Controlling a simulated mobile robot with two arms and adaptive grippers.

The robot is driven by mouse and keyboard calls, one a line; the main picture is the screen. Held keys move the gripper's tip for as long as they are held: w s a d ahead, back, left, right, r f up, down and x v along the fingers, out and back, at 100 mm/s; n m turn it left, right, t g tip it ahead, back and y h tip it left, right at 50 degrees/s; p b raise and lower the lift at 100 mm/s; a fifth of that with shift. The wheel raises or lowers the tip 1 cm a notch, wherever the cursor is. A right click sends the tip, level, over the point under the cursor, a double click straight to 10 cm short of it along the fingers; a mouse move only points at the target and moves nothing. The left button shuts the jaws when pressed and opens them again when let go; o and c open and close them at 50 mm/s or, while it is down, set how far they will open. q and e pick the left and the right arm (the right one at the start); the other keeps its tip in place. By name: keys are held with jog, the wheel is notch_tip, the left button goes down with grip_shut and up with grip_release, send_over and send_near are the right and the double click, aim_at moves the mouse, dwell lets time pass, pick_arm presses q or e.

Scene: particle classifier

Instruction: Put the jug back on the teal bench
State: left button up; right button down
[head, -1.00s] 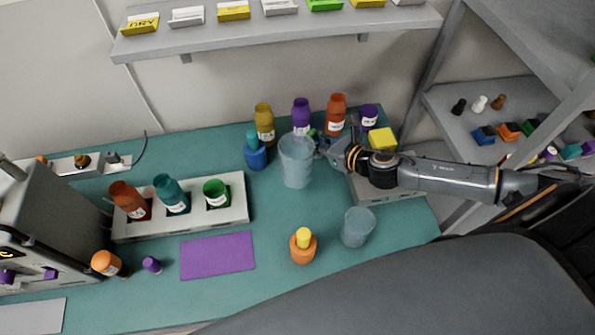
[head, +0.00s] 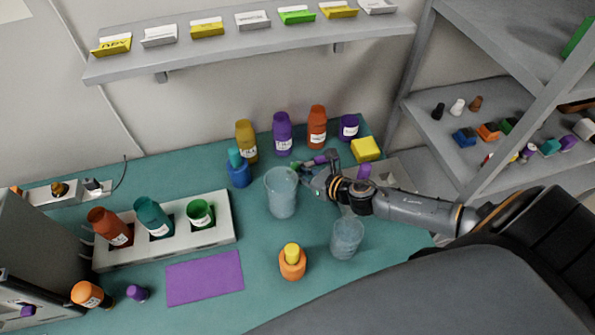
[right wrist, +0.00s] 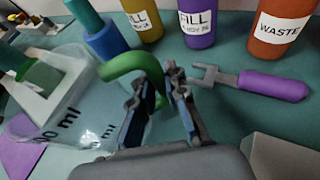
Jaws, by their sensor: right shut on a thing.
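The clear jug (head: 281,192), with a green handle and ml marks, is over the middle of the teal bench (head: 330,290). It looks upright in the head view, and I cannot tell whether its base touches the bench. My right gripper (head: 305,180) is at its right side. In the right wrist view, the jug (right wrist: 75,110) is at left and its green handle (right wrist: 135,62) runs between the fingers of my right gripper (right wrist: 160,85), which is shut on it. My left gripper is not in view.
A second clear beaker (head: 347,240) stands to the jug's lower right, an orange bottle (head: 292,268) in front. Behind stand a blue bottle (head: 238,174) and several labelled bottles. A purple-handled tool (right wrist: 272,85) lies nearby. A purple mat (head: 205,278) is lower left.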

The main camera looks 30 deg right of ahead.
jog(key=c, duration=1.4)
grip_release()
jog(key=shift+o, duration=0.2)
jog(key=shift+r, duration=0.2)
jog(key=shift+s+d, duration=0.1)
jog(key=shift+s, duration=0.2)
jog(key=b+v, duration=0.2)
jog(key=v, duration=0.9)
jog(key=shift+s, duration=0.2)
jog(key=shift+r, duration=0.15)
